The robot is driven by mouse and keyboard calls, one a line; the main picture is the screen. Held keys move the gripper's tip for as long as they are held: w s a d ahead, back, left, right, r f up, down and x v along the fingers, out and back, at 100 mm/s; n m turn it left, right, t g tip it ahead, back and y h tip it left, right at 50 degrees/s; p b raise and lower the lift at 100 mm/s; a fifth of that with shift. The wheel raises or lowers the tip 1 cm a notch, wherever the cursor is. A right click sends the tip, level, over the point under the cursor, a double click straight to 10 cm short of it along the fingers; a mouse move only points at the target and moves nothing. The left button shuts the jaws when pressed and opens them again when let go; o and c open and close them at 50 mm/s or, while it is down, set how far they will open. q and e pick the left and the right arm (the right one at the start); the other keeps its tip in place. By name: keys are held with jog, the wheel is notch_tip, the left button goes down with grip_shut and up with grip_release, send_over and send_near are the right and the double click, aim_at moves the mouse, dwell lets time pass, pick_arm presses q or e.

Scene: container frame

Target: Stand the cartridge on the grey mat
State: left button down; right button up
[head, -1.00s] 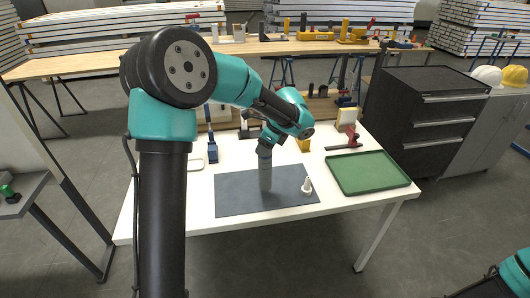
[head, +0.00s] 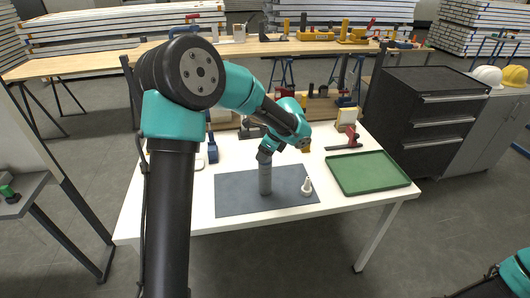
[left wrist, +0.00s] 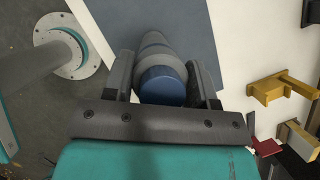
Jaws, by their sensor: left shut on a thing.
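The cartridge (head: 265,179) is a grey cylinder, upright over the grey mat (head: 232,198). Its lower end appears at the mat's surface, but I cannot tell whether it touches. My left gripper (head: 265,158) is shut on its upper part. In the left wrist view the gripper (left wrist: 162,88) has a finger on each side of the cartridge's blue end (left wrist: 162,86), and the grey body extends away toward the mat (left wrist: 186,20). My right gripper is not in view; only a bit of that arm shows at bottom right.
A small white nozzle-like piece (head: 307,187) stands on the mat's right part. A green tray (head: 345,185) lies to the right. A red clamp (head: 349,141) and a blue tool (head: 212,149) are toward the back. The mat's left part is clear.

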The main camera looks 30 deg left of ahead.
pick_arm(q)
jog(key=shift+f, duration=0.1)
jog(key=shift+c, duration=2.2)
grip_release()
jog(key=v, duration=1.2)
